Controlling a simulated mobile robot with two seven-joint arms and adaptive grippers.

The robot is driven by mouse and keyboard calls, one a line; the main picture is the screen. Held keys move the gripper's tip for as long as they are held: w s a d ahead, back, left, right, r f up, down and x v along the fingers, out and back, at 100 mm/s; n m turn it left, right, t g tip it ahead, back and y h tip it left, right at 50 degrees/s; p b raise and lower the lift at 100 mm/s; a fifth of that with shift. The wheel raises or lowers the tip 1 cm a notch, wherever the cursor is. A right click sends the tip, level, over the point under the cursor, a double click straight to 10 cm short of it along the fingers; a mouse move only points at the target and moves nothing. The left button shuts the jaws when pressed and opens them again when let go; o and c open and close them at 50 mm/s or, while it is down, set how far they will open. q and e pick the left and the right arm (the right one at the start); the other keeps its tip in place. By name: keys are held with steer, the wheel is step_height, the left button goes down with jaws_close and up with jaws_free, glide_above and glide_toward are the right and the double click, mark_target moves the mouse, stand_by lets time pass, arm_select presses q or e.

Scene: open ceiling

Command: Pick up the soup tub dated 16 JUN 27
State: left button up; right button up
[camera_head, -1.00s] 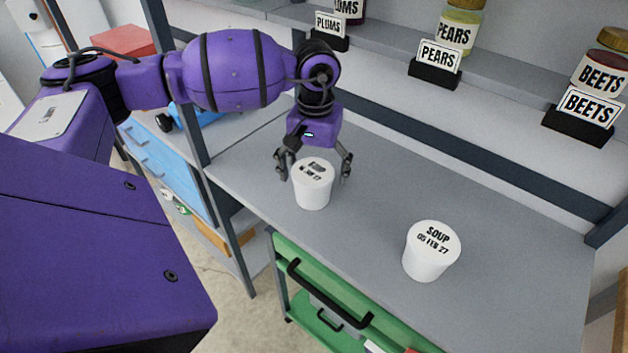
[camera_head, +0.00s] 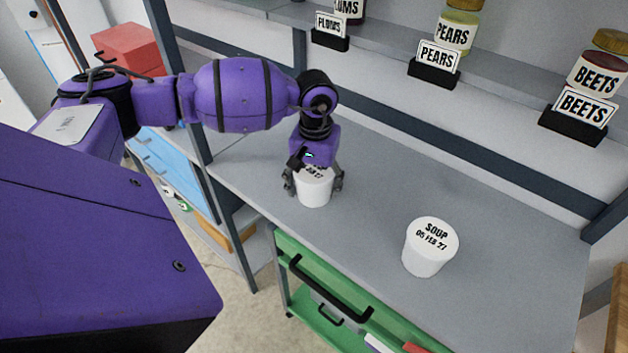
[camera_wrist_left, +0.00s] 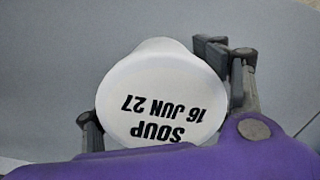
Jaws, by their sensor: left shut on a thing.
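The white soup tub dated 16 JUN 27 (camera_head: 314,192) stands upright on the grey shelf top, its lid partly covered by my gripper in the head view. Its lid text reads clearly, upside down, in the left wrist view (camera_wrist_left: 160,95). My left gripper (camera_head: 313,183) points down over the tub and is shut on it, one finger on each side. A second white tub, marked SOUP 05 FEB 27 (camera_head: 430,247), stands to the right and is apart from the gripper. My right gripper does not show.
The grey shelf top (camera_head: 370,200) is clear around both tubs. Behind it, a raised shelf holds jars with signs for plums (camera_head: 330,25), pears (camera_head: 438,58) and beets (camera_head: 583,105). A green drawer unit (camera_head: 300,262) with black handles is below the front edge.

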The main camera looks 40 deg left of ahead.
arm_select(q)
steer(key=c, duration=0.3)
steer(key=shift+r, duration=0.1)
